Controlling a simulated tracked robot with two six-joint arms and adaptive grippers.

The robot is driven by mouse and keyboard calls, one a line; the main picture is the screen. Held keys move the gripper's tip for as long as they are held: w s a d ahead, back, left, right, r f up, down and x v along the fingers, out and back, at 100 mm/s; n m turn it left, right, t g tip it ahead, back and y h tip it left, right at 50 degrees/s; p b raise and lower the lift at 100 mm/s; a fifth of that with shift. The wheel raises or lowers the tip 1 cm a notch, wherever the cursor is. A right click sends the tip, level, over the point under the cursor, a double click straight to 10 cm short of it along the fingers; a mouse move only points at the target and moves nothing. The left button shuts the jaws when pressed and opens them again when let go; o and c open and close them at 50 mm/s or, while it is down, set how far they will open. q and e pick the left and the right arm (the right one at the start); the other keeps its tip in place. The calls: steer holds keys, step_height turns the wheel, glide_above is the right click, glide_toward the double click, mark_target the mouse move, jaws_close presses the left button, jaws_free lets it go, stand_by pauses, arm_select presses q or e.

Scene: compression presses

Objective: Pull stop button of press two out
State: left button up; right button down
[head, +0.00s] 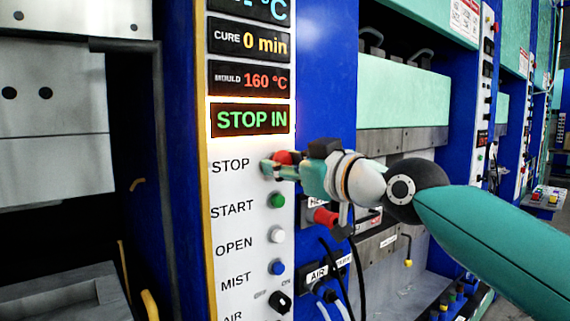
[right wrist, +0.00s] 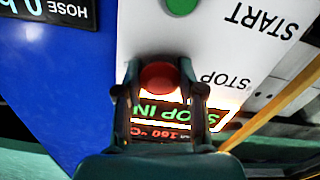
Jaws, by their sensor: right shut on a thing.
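The red stop button (head: 284,157) is on the white control panel (head: 232,190), level with the STOP label. The lit display (head: 250,120) above it reads STOP IN in green. My right gripper (head: 268,166) reaches in from the right and is shut on the button. In the right wrist view, the red button (right wrist: 159,76) sits between the two fingertips of the gripper (right wrist: 160,88), one finger on each side. The fingers partly hide the button in the head view. My left gripper is in neither view.
Below the stop button are the green start button (head: 277,201), the white open button (head: 278,236) and the blue mist button (head: 277,268). A black knob (head: 280,301) is lower. A red-ended fitting (head: 324,217) and hoses sit right of the panel, below my right arm.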

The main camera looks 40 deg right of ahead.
steer(key=shift+s+b, duration=0.3)
steer(key=shift+s, duration=0.35)
steer(key=c, duration=0.7)
jaws_free()
steer(key=shift+s, duration=0.15)
steer(key=shift+s+d, duration=0.1)
steer(key=s, duration=0.7)
steer(key=s+d, duration=0.1)
steer(key=s, duration=0.3)
steer(key=shift+s, duration=0.35)
steer(key=shift+f, duration=0.1)
